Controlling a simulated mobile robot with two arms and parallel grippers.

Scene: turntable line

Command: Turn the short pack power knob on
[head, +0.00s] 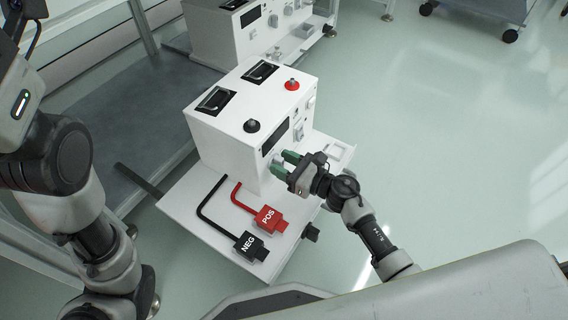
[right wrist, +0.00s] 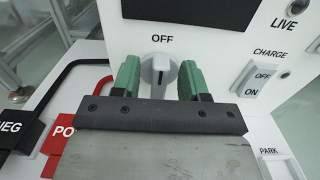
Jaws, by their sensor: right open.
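The white pack (head: 238,125) stands on a white shelf in the head view, with a black and a red terminal on top. Its power knob (right wrist: 159,72) is grey-white and round on the front panel, and its dark pointer line stands upright under the word OFF. My right gripper (head: 281,162) is at the front panel with its green fingers open. In the right wrist view the fingers (right wrist: 159,80) stand on either side of the knob, with a gap to each side. In the head view the gripper mostly hides the knob. My left arm shows at the left, but its gripper is out of view.
A black NEG connector (head: 250,246) and a red POS connector (head: 269,219) lie on the shelf in front of the pack. A CHARGE switch (right wrist: 257,80) is right of the knob. A second white unit (head: 240,30) stands behind. Open floor lies to the right.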

